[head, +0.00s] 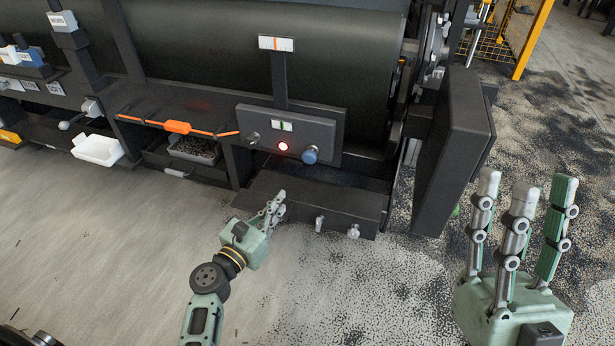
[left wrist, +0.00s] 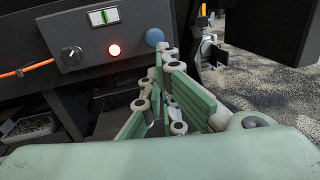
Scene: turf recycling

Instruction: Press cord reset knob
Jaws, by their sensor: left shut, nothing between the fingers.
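A blue round knob (head: 310,154) sits on the dark control panel (head: 326,132) at the right end of the panel, right of a lit red lamp (head: 283,146). In the left wrist view the blue knob (left wrist: 154,37) shows just above my fingertips, with the red lamp (left wrist: 114,50) to its left. My left gripper (head: 276,204) is shut and empty, below and left of the knob and apart from it in the head view. My right gripper (head: 524,207) is at the right, its fingers pointing up and spread, with nothing between them.
A black selector switch (head: 252,137) is on the panel's left. An orange cord (head: 178,127) runs along the machine to the left of the panel. A dark drawer-like box (head: 312,208) juts out below. A dark slab (head: 456,150) stands at the right.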

